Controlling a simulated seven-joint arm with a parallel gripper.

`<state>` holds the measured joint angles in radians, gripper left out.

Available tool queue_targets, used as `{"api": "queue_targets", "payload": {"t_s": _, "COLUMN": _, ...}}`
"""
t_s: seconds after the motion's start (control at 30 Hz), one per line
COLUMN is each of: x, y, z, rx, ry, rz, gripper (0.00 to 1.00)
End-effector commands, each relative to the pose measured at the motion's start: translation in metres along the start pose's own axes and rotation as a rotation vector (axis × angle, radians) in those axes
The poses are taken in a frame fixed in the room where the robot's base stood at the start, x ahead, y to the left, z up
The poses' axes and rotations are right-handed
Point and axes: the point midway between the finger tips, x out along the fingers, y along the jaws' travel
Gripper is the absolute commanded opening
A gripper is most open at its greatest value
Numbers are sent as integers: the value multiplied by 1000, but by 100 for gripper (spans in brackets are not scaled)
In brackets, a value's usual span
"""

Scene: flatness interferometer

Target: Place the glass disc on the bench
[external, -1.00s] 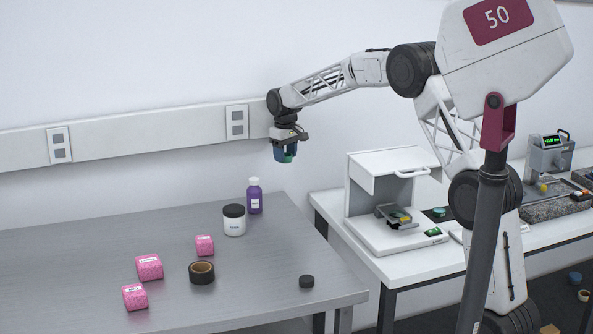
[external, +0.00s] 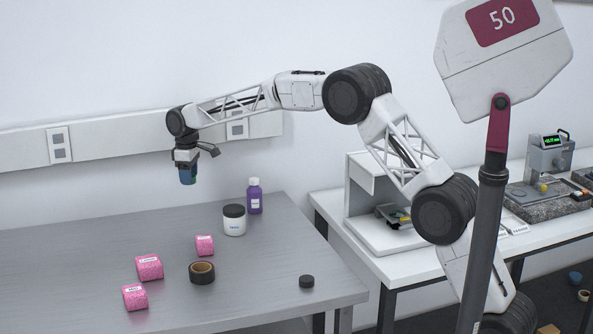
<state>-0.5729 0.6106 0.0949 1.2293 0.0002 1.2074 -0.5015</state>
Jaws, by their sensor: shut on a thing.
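My gripper (external: 188,176), with blue fingers, is shut on the glass disc. Only a thin greenish edge of the disc shows at the fingers; most of it is hidden. The gripper points down and hangs in the air, well above the back part of the grey metal bench (external: 100,240). The disc is clear of the bench top.
On the bench stand a white jar with a dark lid (external: 234,220), a purple bottle (external: 254,196), several pink rolls (external: 149,267), a brown tape roll (external: 202,272) and a black puck (external: 306,282). The bench's back left is bare. A white table (external: 420,262) with instruments stands right.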

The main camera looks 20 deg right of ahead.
Motion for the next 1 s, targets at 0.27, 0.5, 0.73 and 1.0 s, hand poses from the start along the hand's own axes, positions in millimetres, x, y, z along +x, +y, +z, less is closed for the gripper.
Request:
{"api": "queue_targets", "payload": {"t_s": 0.27, "x": 9, "y": -81, "z": -72, "rx": -181, "ry": 0, "rz": 0, "gripper": 28}}
{"api": "queue_targets", "payload": {"t_s": 0.5, "x": 17, "y": -156, "z": -125, "rx": -333, "ry": 0, "rz": 0, "gripper": 28}}
{"api": "queue_targets", "payload": {"t_s": 0.73, "x": 26, "y": -233, "z": -168, "rx": -478, "ry": 0, "rz": 0, "gripper": 28}}
{"api": "queue_targets", "payload": {"t_s": 1.0, "x": 35, "y": -313, "z": -206, "rx": -623, "ry": 1, "rz": 1, "gripper": 28}}
